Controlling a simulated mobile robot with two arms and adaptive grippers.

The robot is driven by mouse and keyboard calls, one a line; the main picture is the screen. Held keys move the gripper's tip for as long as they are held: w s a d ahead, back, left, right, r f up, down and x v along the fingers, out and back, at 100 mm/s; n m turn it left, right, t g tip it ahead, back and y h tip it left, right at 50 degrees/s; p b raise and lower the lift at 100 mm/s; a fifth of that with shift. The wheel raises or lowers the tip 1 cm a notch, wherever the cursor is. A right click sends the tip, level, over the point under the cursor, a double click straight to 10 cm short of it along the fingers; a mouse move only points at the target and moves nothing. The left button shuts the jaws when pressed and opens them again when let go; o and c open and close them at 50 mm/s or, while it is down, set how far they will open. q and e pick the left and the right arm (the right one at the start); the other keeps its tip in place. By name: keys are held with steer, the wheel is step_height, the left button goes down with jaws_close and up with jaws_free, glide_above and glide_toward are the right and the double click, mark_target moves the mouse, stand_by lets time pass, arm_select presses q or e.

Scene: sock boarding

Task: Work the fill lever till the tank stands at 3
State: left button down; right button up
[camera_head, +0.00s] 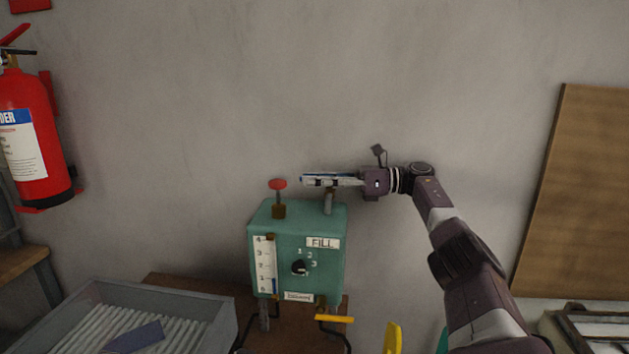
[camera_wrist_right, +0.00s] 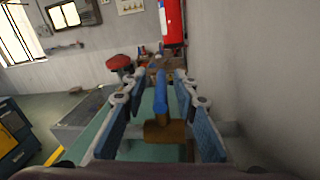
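The green tank box (camera_head: 320,225) stands against the wall with a FILL label. Its white gauge strip (camera_head: 261,262) is numbered up to 4, and the short blue column (camera_head: 274,285) reaches about 1. A red-topped knob (camera_head: 278,184) rises from the left of its top. A grey post (camera_head: 328,204) rises at the right, its upper end hidden by my right gripper (camera_head: 318,180). In the right wrist view, the fingers (camera_wrist_right: 162,105) are apart on either side of a blue-tipped handle (camera_wrist_right: 161,93) on a brown block (camera_wrist_right: 163,131). Contact is not visible. My left gripper is out of view.
A black dial (camera_head: 299,267) is on the box front. A grey ribbed tray (camera_head: 215,330) lies at lower left, a yellow handle (camera_head: 335,319) below the box. A fire extinguisher (camera_head: 35,140) hangs at left, a wooden board (camera_head: 575,200) leans at right. The wall above is clear.

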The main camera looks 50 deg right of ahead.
steer(key=shift+r, duration=0.25)
step_height(320, 180, up, 10)
steer(key=shift+f, duration=0.25)
stand_by(0.4)
